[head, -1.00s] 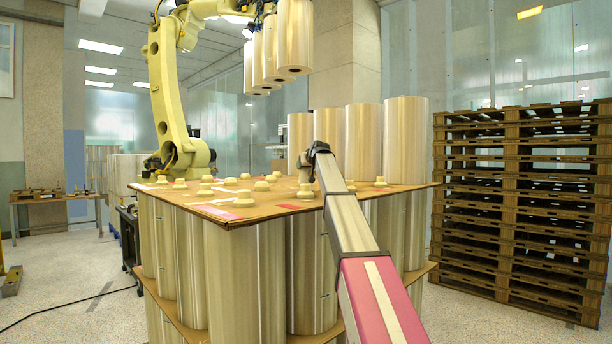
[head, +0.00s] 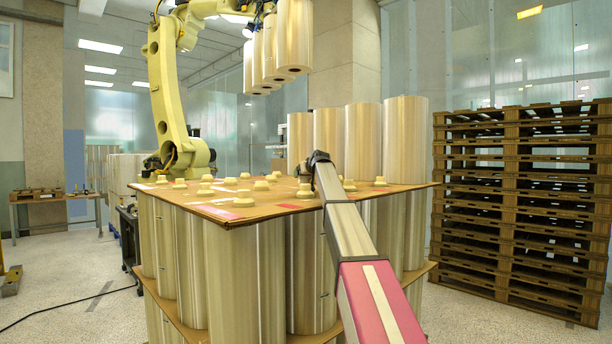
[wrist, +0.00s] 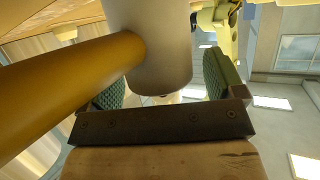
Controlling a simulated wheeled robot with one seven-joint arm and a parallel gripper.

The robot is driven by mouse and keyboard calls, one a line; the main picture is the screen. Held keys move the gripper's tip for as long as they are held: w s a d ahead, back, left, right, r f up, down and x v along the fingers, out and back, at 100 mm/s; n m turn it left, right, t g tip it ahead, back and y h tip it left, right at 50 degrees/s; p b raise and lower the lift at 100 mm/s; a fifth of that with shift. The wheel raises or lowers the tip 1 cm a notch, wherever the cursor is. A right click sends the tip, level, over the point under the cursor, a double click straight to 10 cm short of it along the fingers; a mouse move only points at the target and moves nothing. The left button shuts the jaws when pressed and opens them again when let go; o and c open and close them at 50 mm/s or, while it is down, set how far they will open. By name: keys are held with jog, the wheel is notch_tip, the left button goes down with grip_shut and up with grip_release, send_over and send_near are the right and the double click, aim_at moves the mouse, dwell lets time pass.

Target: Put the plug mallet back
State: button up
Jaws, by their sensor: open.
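In the wrist view the plug mallet shows close up, with a pale cylindrical head (wrist: 150,45) and an orange-brown handle (wrist: 65,85) running off to the left. My gripper (wrist: 163,84) is open, with one green-padded finger on each side of the pale head. I cannot tell whether either pad touches it. In the head view my arm reaches over the pallet's top sheet, and its dark end hides most of my gripper and the mallet. Several cream plugs (head: 244,197) stand on the brown top sheet (head: 270,211).
Tall film rolls (head: 404,140) stand at the back right of the sheet. A yellow robot arm (head: 170,95) holds more rolls (head: 294,40) above the far side. A stack of wooden pallets (head: 510,210) stands at the right. A table (head: 55,198) is at the far left.

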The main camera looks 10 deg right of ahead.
jog(key=shift+r, duration=0.15)
jog(key=v, duration=1.2)
